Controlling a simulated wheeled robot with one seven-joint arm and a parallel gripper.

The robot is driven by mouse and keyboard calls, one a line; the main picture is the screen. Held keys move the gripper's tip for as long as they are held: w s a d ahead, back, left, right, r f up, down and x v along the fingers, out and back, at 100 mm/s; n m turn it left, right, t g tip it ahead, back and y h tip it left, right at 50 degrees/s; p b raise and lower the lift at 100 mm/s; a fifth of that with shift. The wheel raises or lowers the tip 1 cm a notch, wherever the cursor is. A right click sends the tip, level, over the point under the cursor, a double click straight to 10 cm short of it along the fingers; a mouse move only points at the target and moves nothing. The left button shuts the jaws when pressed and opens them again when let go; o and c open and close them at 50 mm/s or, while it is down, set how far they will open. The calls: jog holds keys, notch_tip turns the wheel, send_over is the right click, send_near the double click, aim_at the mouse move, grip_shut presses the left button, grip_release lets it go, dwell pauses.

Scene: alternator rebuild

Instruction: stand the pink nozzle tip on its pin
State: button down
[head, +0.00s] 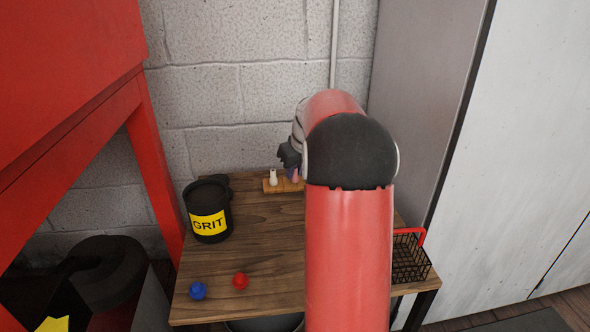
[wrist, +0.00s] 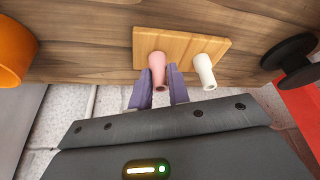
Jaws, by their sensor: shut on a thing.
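The pink nozzle tip (wrist: 158,68) is between the purple fingers of my gripper (wrist: 159,90), which is shut on it. It is roughly upright at the wooden pin board (wrist: 185,42), its far end over or at the board; I cannot tell whether it touches. Its pin is hidden. A white nozzle tip (wrist: 205,75) stands on the board beside it. In the head view the pink tip (head: 295,175) shows small at the board (head: 270,189), right of the white tip (head: 273,177); my arm covers the area to the right.
A black GRIT tub (head: 208,225) stands left of the board. A blue piece (head: 198,291) and a red piece (head: 240,281) lie near the table's front. A black wire basket (head: 410,258) sits at right. A block wall (head: 240,90) is close behind. The table's left-middle is clear.

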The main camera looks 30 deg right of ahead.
aim_at(295, 174)
dwell(0.8)
jog(key=c, duration=1.6)
grip_release()
jog(key=shift+c, duration=0.2)
jog(key=shift+r, duration=0.1)
jog(key=shift+r+p, duration=1.35)
jog(key=shift+r, duration=0.2)
jog(key=shift+r, duration=0.1)
jog(key=o, duration=0.6)
jog(key=shift+c, duration=0.2)
